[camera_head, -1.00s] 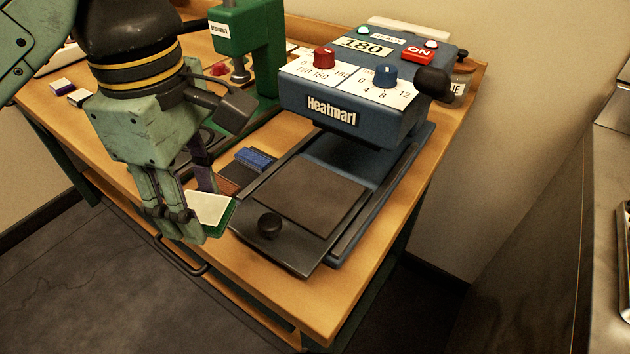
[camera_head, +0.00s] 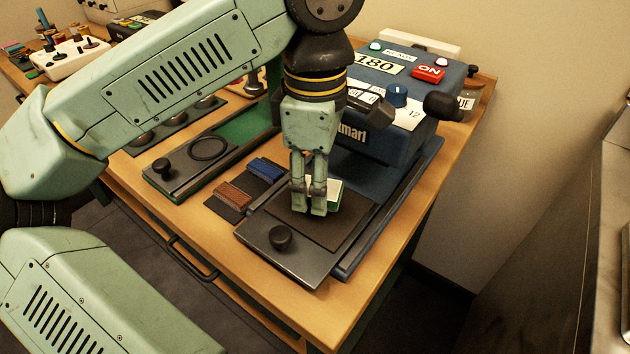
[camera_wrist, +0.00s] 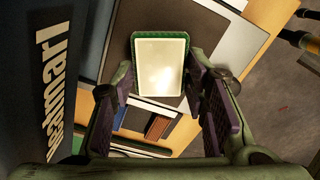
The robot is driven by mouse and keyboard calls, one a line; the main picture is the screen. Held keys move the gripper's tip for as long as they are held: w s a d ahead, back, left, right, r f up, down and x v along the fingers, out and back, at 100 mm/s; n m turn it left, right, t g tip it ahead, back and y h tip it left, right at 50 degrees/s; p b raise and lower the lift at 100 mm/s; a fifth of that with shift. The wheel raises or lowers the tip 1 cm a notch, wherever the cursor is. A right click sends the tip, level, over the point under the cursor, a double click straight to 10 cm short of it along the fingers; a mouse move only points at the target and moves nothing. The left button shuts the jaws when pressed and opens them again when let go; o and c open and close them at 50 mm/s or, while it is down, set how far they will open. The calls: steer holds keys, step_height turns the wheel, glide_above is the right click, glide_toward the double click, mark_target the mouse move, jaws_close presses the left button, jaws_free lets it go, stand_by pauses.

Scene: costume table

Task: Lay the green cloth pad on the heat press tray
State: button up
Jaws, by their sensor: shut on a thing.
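The green cloth pad (camera_head: 336,192) has a white face on top and a green edge. My gripper (camera_head: 317,208) is shut on it and partly hides it in the head view. The wrist view shows the pad (camera_wrist: 160,66) held between the two fingers (camera_wrist: 160,82), white face toward the camera. The heat press tray (camera_head: 298,263) is pulled out in front of the blue press, with a dark flat plate on it. The pad is over the rear part of this plate. I cannot tell whether it touches.
The blue heat press (camera_head: 385,140) stands right behind the pad, its head close to my gripper. A black knob (camera_head: 280,237) stands at the tray's front. Blue (camera_head: 265,169) and brown (camera_head: 233,195) blocks lie left of the tray. Another tray with a black ring (camera_head: 207,149) lies farther left.

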steer(key=shift+f, duration=0.9)
steer(key=o, duration=0.8)
steer(key=shift+o, duration=0.2)
step_height(320, 180, up, 12)
steer(key=shift+r, duration=0.2)
